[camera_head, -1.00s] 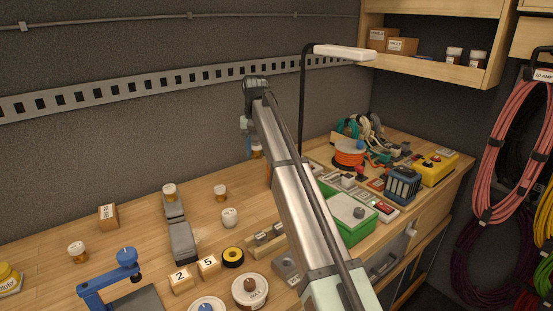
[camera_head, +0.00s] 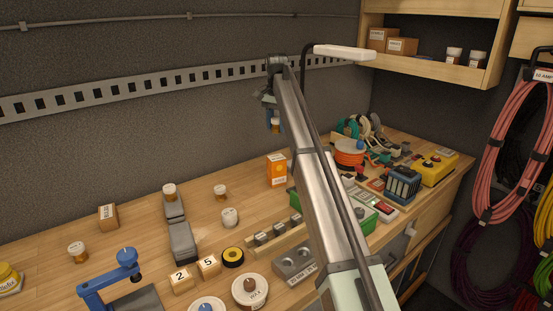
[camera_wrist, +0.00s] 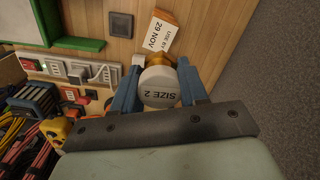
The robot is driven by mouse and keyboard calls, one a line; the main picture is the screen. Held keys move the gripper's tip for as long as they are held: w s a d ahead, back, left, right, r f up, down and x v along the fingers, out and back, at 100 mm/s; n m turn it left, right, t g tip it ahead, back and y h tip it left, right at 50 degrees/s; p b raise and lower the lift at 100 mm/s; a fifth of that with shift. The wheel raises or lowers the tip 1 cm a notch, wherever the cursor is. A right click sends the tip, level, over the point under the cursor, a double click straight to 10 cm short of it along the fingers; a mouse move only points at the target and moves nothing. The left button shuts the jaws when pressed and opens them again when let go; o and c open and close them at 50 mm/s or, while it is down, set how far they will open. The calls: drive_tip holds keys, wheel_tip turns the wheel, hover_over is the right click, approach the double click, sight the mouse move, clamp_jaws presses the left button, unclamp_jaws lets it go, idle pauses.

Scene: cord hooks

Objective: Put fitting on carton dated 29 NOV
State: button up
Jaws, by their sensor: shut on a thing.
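My gripper (camera_wrist: 157,92) is shut on the fitting (camera_wrist: 158,87), a small piece with a round white top reading "SIZE 2" and an amber part beneath. In the head view the gripper (camera_head: 271,112) is high above the bench, with the fitting (camera_head: 276,126) between its fingers. The orange and white carton (camera_head: 277,170) stands upright on the bench below the fitting, with a gap between them. In the wrist view the carton (camera_wrist: 161,35) shows a white face reading "USE BY 29 NOV", partly hidden by the fitting.
A green tray (camera_head: 363,217) is right of the carton, partly behind my arm. Several similar small white-topped pieces, one of them here (camera_head: 220,192), stand to the left. A lamp (camera_head: 343,52) overhangs the bench near my arm. Bare wood lies left of the carton.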

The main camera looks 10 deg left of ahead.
sight(277, 157)
drive_tip(key=shift+s+f+m, duration=0.1)
drive_tip(key=shift+m, duration=0.2)
drive_tip(key=shift+f, duration=4.9)
drive_tip(key=shift+f, duration=0.1)
drive_tip(key=o, duration=1.2)
wheel_tip(277, 157, up, 12)
drive_tip(key=shift+r, duration=0.1)
